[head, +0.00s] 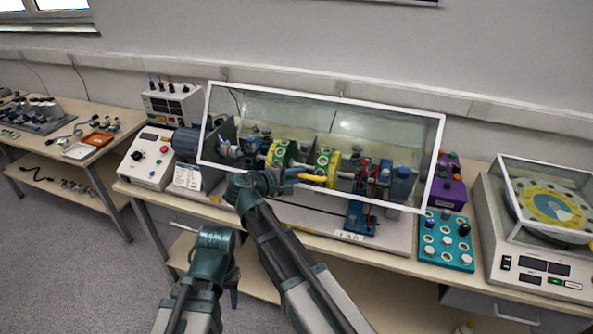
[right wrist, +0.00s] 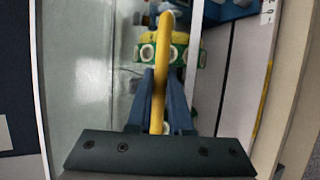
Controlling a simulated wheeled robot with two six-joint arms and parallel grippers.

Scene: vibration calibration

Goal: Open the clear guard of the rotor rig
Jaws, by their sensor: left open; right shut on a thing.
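The clear guard (head: 390,135) is a see-through cover with a white frame over the rotor rig on the middle bench. Its yellow handle (head: 312,177) is at the front lower edge; it also shows in the right wrist view (right wrist: 160,65) as a curved yellow bar. My right gripper (head: 287,179) is shut on the handle, its blue fingers (right wrist: 153,103) on either side of it. I cannot tell how far the guard is raised. The rotor rig, with yellow-green blocks (head: 327,163), shows beneath it. My left gripper (head: 234,292) is open, low in front of the bench, away from the guard.
A white control box (head: 148,157) stands left of the rig. A purple box (head: 449,183) and a teal knob panel (head: 446,240) stand to the right. A turntable unit (head: 545,205) is at far right. The wall is close behind the bench.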

